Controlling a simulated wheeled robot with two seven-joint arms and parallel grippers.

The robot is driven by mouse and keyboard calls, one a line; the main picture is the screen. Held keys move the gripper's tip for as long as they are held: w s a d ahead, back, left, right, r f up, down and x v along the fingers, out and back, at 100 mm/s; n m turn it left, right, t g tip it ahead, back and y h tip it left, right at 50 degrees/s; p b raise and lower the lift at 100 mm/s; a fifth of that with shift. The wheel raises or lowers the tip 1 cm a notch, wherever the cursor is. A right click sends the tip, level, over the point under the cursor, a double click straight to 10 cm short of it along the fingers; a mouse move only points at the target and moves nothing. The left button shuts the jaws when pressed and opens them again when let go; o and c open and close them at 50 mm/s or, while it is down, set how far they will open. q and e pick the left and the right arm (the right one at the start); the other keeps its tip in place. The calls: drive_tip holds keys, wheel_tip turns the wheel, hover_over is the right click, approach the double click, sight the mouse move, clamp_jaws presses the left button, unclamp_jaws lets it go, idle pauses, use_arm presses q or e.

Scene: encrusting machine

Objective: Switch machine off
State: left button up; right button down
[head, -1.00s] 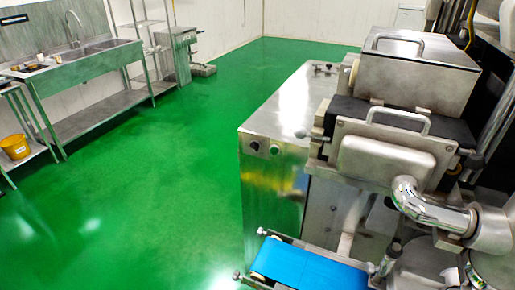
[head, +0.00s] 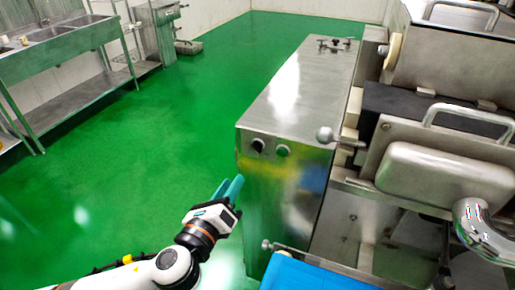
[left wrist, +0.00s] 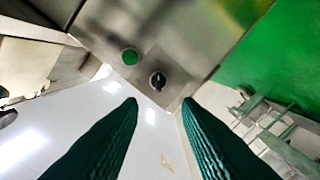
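The machine's steel cabinet (head: 300,90) stands right of centre in the head view. Its front carries a black rotary knob (head: 258,145) and, to the right, a green button (head: 283,151). My left gripper (head: 231,187) is in front of the cabinet, below and left of the knob, apart from it. In the left wrist view, the knob (left wrist: 157,82) shows just beyond the gap between the open, empty teal fingers (left wrist: 160,103). The green button (left wrist: 129,57) is up and left of the knob there. My right gripper is not in view.
A blue conveyor belt (head: 315,275) sits low in front of the cabinet. The machine's steel housing and pipe (head: 480,235) fill the right side. A sink bench (head: 60,50) stands at the far left. Green floor (head: 140,160) is clear between.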

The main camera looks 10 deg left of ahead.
sight(254, 149)
use_arm(q)
drive_tip(key=w, duration=0.3)
drive_tip(key=w+d+p, duration=0.1)
drive_tip(key=w, duration=0.3)
drive_tip(key=w+d+p, duration=0.1)
drive_tip(key=w, duration=0.2)
drive_tip(key=shift+w+d+r, duration=0.1)
drive_tip(key=shift+w, duration=0.6)
clamp_jaws()
